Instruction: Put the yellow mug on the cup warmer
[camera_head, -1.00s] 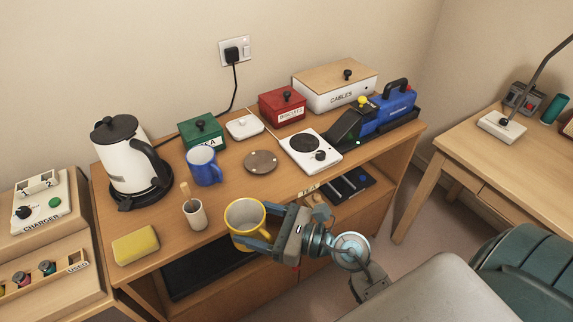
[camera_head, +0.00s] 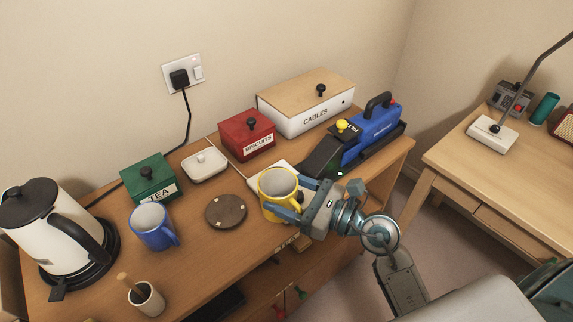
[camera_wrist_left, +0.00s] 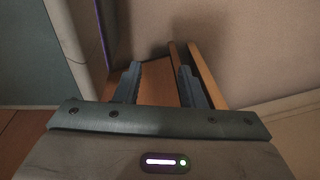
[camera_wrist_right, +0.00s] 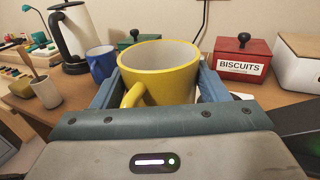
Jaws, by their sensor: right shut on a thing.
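My right gripper (camera_head: 285,197) is shut on the yellow mug (camera_head: 278,183), with a finger on each side of it. The mug is held roughly upright, and in the right wrist view its handle (camera_wrist_right: 133,95) points toward the camera. The white cup warmer (camera_head: 284,164) is mostly hidden behind the mug and gripper; only parts of its edge show. Whether the mug touches it I cannot tell. My left gripper (camera_wrist_left: 160,84) is open and empty in the left wrist view, and is out of the head view.
A brown round coaster (camera_head: 225,210) and a blue mug (camera_head: 152,227) stand left of the yellow mug. The red biscuits box (camera_head: 247,136) and white cables box (camera_head: 305,103) are behind. A blue machine (camera_head: 369,135) stands to the right. A kettle (camera_head: 45,225) is far left.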

